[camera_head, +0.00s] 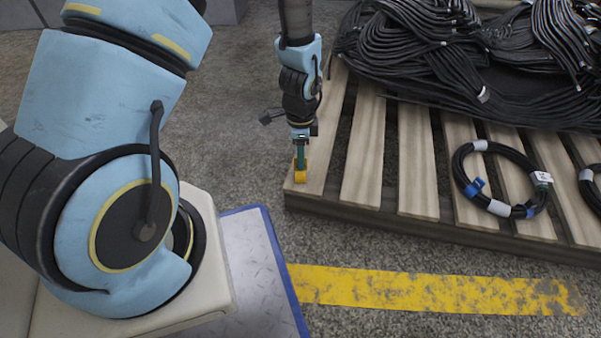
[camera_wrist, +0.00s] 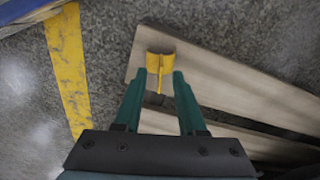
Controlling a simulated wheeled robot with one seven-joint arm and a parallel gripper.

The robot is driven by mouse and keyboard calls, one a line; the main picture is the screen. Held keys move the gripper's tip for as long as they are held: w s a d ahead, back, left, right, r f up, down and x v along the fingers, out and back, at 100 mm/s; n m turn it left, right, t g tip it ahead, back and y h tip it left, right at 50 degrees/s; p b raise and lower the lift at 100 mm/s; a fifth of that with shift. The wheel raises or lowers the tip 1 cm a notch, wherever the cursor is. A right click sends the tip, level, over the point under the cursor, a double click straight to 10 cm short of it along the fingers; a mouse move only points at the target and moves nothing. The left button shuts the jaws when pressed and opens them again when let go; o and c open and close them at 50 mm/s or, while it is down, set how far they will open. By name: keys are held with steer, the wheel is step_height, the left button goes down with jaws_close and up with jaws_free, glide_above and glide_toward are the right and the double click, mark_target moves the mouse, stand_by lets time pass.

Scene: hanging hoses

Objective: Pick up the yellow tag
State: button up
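The yellow tag (camera_head: 300,173) is at the near left corner of the wooden pallet, on the end of the outermost plank. In the wrist view the tag (camera_wrist: 160,64) shows a wide top part and a thin upright fin. My gripper (camera_head: 300,160) points down right over it. In the wrist view my gripper's two green fingers (camera_wrist: 163,80) stand apart, one on each side of the tag, with gaps beside the thin fin. I cannot tell whether the fingertips touch the tag's wide part.
The wooden pallet (camera_head: 417,177) carries a heap of black hoses (camera_head: 440,50) at the back. A coiled black hose with blue clips (camera_head: 476,187) lies on its planks to the right. A yellow floor stripe (camera_head: 430,293) runs in front. Grey floor left of the pallet is clear.

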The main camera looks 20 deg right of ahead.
step_height(320, 180, down, 2)
steer(key=shift+r, duration=0.1)
jaws_close()
stand_by(0.5)
